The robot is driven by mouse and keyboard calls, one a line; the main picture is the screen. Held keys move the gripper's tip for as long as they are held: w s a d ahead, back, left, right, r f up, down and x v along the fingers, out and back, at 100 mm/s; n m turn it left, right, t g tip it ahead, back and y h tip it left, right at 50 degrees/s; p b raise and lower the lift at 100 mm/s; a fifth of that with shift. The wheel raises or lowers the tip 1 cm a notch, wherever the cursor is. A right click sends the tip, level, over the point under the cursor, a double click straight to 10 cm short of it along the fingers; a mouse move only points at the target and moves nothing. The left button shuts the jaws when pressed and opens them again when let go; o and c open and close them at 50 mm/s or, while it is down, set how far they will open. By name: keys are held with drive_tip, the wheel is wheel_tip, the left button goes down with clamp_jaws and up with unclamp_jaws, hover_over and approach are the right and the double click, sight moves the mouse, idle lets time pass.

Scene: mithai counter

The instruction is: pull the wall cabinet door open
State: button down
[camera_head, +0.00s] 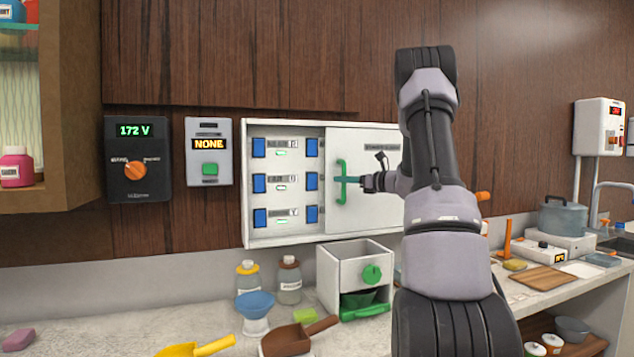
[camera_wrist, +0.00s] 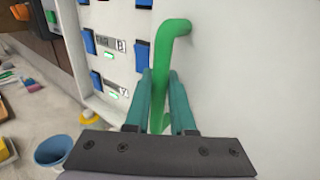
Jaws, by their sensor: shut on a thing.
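The white wall cabinet (camera_head: 284,232) hangs on the wood-panelled wall. Its left part is uncovered and shows rows of blue switches with small green lights. The white door (camera_head: 365,212) covers the right part and carries a vertical green handle (camera_head: 341,182) near its left edge. My gripper (camera_head: 347,180) reaches the handle from the right. In the wrist view, the teal fingers of my gripper (camera_wrist: 159,92) are on both sides of the green handle (camera_wrist: 163,62), shut on it. My arm hides much of the door's right side.
A black voltage box (camera_head: 136,185) and a grey box reading NONE (camera_head: 209,178) are on the wall at left. Below the cabinet stand a white box with a green knob (camera_head: 345,265), bottles (camera_head: 289,280), a blue bowl (camera_head: 255,303) and scoops (camera_head: 294,338).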

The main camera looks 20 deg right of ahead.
drive_tip(key=d, duration=0.8)
drive_tip(key=c, duration=1)
unclamp_jaws()
drive_tip(key=shift+c, duration=0.2)
drive_tip(key=v, duration=1.1)
drive_tip(key=shift+w, duration=0.1)
drive_tip(key=shift+a, duration=0.1)
